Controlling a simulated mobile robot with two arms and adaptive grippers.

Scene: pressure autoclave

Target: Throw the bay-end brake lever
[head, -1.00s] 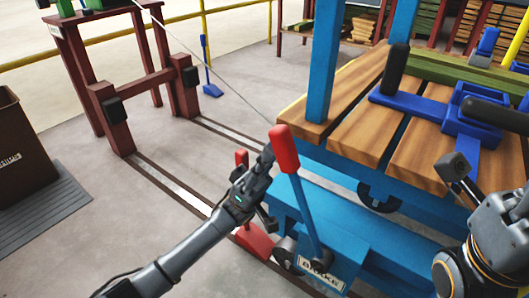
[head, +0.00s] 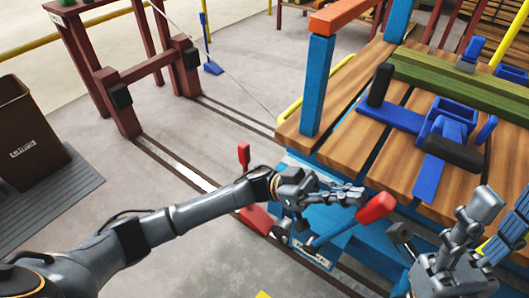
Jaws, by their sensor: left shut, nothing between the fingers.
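The brake lever is a blue bar with a red grip (head: 376,208). It leans far over to the right, low above its blue housing on the cart's end, where a partly hidden plate (head: 314,256) sits. My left gripper (head: 358,194) is shut and empty, its fingers pointing right, just left of and above the red grip. I cannot tell whether they touch it. My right gripper (head: 447,225) is at the lower right, to the right of the lever; its finger opening is unclear.
The blue cart has a plank deck (head: 345,140) carrying blue clamps with black handles (head: 452,153) and green timber (head: 445,85). A smaller red lever (head: 244,155) stands beside the floor rails. A brown bin (head: 30,140) and dark red frame (head: 125,90) stand left.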

